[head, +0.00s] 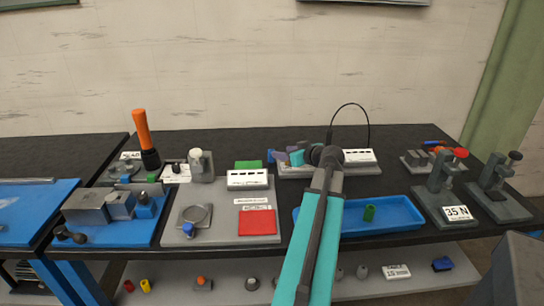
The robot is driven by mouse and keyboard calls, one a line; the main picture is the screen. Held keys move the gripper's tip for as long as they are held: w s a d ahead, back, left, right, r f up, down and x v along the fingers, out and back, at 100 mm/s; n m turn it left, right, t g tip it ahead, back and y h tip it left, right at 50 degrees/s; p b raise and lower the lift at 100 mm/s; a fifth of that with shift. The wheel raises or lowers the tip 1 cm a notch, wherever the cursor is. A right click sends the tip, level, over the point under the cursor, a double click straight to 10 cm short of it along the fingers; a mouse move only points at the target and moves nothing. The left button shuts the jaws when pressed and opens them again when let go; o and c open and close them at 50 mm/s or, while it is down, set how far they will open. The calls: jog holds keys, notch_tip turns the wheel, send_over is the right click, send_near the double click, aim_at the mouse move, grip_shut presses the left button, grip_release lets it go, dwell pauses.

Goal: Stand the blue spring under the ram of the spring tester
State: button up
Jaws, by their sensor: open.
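The spring tester seems to be one of two grey stands on the right of the bench. One stand (440,188) has a red knob and a "35 N" card at its foot; the other stand (497,185) has a dark knob. Nothing can be made out under either ram. I cannot make out a blue spring.
A grey board with a white labelled box (248,179) and a red pad (257,222) lies left of my arm. An orange-handled tool (142,130) stands further left, near a blue board with metal blocks (88,206). Small parts lie on the lower shelf (225,272).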

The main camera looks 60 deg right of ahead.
aim_at(272, 150)
jog(key=shift+p+x, duration=0.35)
jog(key=shift+x, duration=2.3)
jog(key=shift+f, duration=0.1)
jog(key=shift+p+x, duration=0.9)
jog(key=shift+x, duration=1.7)
jog(key=shift+s+f, duration=0.1)
jog(key=shift+f, duration=0.05)
grip_shut()
jog(key=shift+r+b, duration=0.8)
jog(key=shift+r, duration=4.2)
jog(key=shift+r, duration=0.1)
